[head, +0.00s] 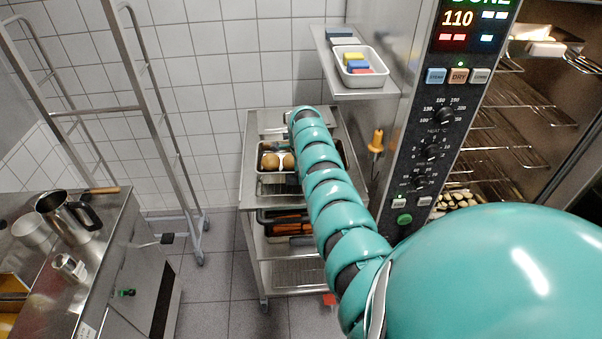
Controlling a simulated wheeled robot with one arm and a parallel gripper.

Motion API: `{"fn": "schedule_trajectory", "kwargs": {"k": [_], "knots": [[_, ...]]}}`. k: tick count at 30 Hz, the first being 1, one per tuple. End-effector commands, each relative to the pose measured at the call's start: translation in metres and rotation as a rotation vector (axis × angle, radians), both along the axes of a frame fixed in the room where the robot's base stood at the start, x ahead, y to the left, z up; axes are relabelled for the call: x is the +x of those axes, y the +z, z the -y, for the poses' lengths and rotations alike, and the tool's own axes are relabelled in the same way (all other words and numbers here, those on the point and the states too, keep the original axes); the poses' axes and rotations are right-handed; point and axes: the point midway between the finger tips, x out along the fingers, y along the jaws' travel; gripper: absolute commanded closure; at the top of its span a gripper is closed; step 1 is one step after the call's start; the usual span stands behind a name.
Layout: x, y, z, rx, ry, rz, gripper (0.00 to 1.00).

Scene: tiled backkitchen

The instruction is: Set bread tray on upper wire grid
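A dark metal tray (263,146) with round brown buns (270,160) sits on the top of a steel cart, left of my arm; my arm covers its right part. The open oven at the right holds several wire grids, an upper one (508,68) and others below. My arm reaches over the cart, and its far end bends down just behind the bun tray. My gripper is hidden behind the arm, so its fingers and any hold do not show.
The steel cart (250,130) has lower shelves with a dark tray of orange food (285,228). The oven's control panel (440,130) stands between cart and oven interior. A wall shelf (330,70) holds a white bin (362,82). A counter with a metal jug (68,215) is left.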

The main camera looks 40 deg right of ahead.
Motion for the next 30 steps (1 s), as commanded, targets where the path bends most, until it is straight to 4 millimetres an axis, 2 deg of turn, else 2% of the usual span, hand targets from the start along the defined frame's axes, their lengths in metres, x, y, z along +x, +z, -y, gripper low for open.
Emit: {"fn": "schedule_trajectory", "kwargs": {"k": [10,11,14,23,30], "knots": [[0.001,-0.003,0.0,-0.001,0.001,0.003,1.0],[0.001,-0.003,0.0,0.0,0.001,0.002,0.75],[0.001,-0.002,0.0,0.0,0.001,0.002,0.55],[0.0,-0.001,0.0,0.001,0.001,0.001,0.55],[0.002,0.009,-0.001,0.0,0.001,0.004,0.55]]}}
